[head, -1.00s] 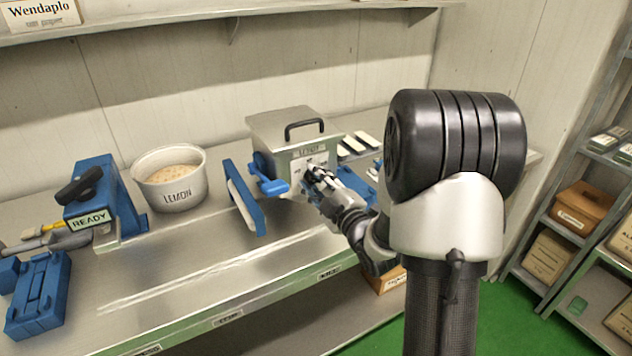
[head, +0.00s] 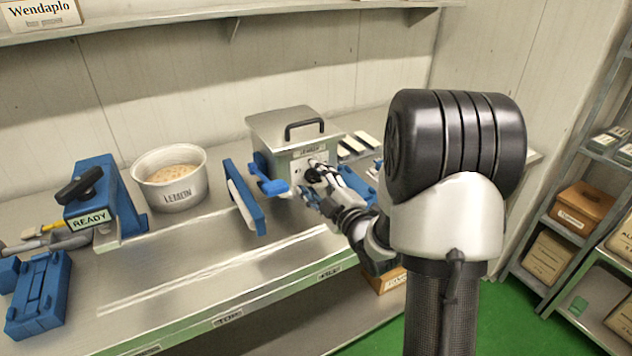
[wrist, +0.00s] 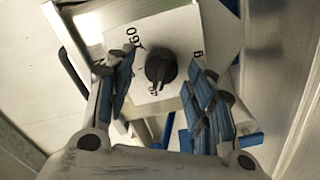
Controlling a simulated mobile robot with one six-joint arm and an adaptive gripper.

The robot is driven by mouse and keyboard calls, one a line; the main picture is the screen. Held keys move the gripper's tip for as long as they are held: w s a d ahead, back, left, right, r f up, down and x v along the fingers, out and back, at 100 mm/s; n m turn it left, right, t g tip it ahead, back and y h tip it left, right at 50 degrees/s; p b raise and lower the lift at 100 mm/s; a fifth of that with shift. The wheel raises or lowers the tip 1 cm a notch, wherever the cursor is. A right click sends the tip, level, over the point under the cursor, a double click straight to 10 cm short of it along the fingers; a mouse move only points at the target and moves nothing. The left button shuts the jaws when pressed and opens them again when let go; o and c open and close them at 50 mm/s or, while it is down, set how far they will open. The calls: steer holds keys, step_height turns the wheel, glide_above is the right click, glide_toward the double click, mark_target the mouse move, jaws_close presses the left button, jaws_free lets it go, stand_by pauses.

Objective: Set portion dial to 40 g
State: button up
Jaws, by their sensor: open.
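The portion dial is a round black knob (wrist: 160,66) on a pale plate (wrist: 178,32) in the wrist view. The mark "60" reads on the plate's upper left, and another mark by the knob's lower edge is too blurred to read. The plate is on the front of a steel box (head: 285,142) with a black lid handle in the head view. My gripper (wrist: 162,88) is open, with a finger on either side of the knob and visible gaps between. In the head view my gripper (head: 318,184) is at the box's front, covering part of it.
A blue lever (head: 270,185) juts from the box's left side, close to my gripper. A blue-framed panel (head: 245,197) stands left of it. Bare bench lies in front.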

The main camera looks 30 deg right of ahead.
steer(key=s, duration=0.7)
steer(key=shift+s, duration=0.25)
steer(key=shift+w, duration=0.1)
steer(key=s+a+r+m+g, duration=0.1)
steer(key=s+a+m+g, duration=0.5)
steer(key=s, duration=0.7)
steer(key=s+a+r+m+g, duration=0.1)
steer(key=s+a+m+g, duration=0.5)
steer(key=s+a, duration=0.4)
steer(key=s+g, duration=0.1)
steer(key=s, duration=0.2)
steer(key=shift+s+r+m+h, duration=0.15)
steer(key=shift+r+m+h, duration=0.1)
steer(key=shift+m+h, duration=0.05)
